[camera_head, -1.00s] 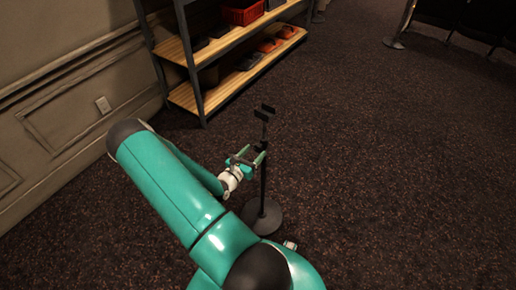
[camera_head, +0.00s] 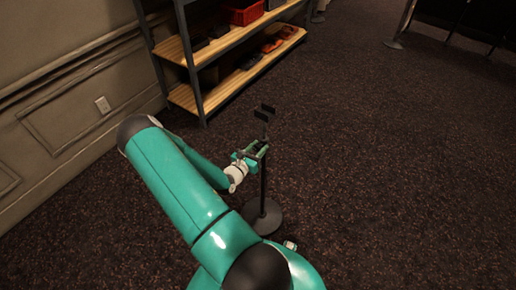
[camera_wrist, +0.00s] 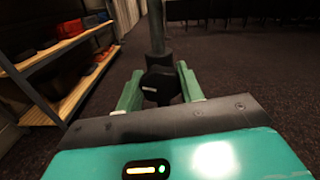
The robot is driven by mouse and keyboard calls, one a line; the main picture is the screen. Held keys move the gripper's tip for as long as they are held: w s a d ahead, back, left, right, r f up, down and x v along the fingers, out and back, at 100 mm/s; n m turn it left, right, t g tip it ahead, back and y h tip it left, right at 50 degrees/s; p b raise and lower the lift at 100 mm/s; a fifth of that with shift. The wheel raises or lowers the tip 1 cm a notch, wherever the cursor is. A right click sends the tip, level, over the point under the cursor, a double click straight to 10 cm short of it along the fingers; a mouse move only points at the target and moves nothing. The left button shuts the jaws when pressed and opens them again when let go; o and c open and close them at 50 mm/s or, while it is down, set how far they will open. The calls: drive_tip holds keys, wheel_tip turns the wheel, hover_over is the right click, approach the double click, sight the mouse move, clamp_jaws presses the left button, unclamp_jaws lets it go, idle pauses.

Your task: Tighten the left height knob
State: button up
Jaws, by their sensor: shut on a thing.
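A black stand (camera_head: 264,180) with a round base (camera_head: 262,217) stands upright on the carpet in the head view. Its pole (camera_wrist: 157,35) rises at the top of the wrist view. The dark height knob (camera_wrist: 160,84) sits at the pole's clamp, between my gripper's two green fingers. My gripper (camera_head: 259,150) is at the upper part of the stand, shut on the knob. In the head view the knob is too small and too covered by the fingers to make out.
A shelf unit (camera_head: 228,42) with wooden boards stands at the back left, holding a red bin (camera_head: 243,12) and several tools. A panelled wall (camera_head: 60,85) runs along the left. The carpet to the right (camera_head: 400,170) is clear.

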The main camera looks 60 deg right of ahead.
drive_tip(key=shift+m, duration=1.3)
drive_tip(key=o, duration=1)
drive_tip(key=w+a, duration=0.2)
drive_tip(key=a, duration=1.1)
drive_tip(key=shift+a, duration=0.4)
drive_tip(key=shift+w, duration=0.1)
